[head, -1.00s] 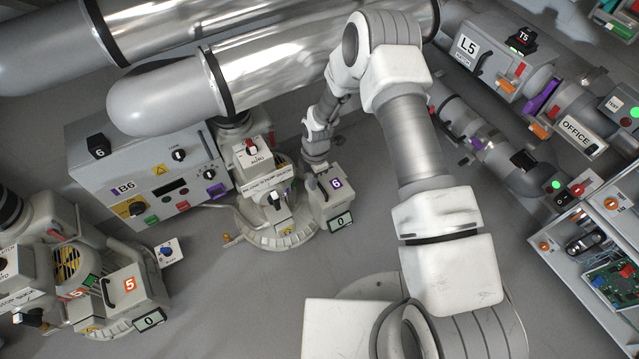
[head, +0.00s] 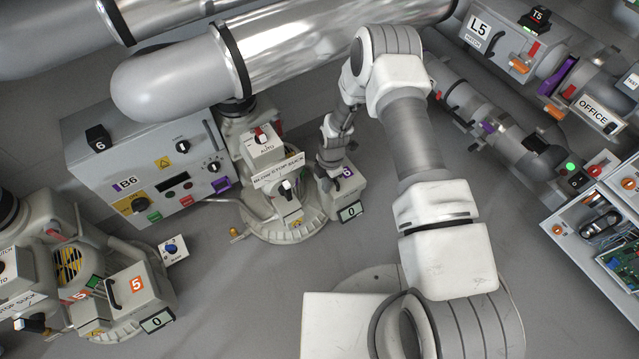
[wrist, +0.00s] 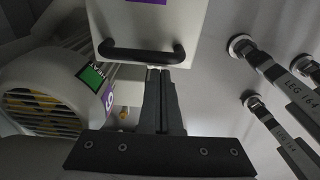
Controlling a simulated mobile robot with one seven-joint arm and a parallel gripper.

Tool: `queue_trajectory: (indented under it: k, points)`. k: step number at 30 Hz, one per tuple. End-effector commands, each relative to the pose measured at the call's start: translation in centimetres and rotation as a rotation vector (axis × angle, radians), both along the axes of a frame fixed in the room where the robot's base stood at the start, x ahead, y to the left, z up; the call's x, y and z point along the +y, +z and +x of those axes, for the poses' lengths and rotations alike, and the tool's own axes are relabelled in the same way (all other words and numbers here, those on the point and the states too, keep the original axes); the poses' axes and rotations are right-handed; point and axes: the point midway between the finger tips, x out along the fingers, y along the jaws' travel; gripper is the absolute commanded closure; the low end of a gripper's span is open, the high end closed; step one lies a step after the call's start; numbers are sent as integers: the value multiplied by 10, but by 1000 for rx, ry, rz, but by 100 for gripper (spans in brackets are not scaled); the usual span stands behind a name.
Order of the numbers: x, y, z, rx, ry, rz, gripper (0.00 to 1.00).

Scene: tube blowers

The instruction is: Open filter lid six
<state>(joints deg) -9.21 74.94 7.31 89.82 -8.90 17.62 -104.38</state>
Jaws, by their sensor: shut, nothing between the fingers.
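The filter box six is a light grey box (head: 351,192) with a purple 6 label and a display reading 0. It stands right of the white blower unit in the head view, partly hidden by my arm. In the wrist view its grey lid face (wrist: 145,25) fills the top, with a black bar handle (wrist: 142,55) across its near edge. My gripper (wrist: 161,70) is shut and empty, fingertips just below the right half of the handle. I cannot tell whether they touch it. In the head view my gripper (head: 327,186) is at the box's left side. The lid looks closed.
The blower unit (head: 285,185) stands left of the box, with control cabinet B6 (head: 150,165) behind. Filter box five (head: 135,290) is at lower left. Large pipes (head: 290,55) cross overhead. Grey floor (head: 260,290) is clear in front. The wrist view shows labelled metal legs (wrist: 280,75) at right.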

Motion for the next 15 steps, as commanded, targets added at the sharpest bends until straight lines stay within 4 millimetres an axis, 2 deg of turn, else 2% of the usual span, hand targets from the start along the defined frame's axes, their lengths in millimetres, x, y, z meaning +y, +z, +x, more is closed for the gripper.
queue_trajectory:
  k: [1,3,15]
  points:
    - [-4,8,0,1,0,0,100]
    - [-7,10,1,3,1,1,100]
    - [-12,12,2,2,6,1,100]
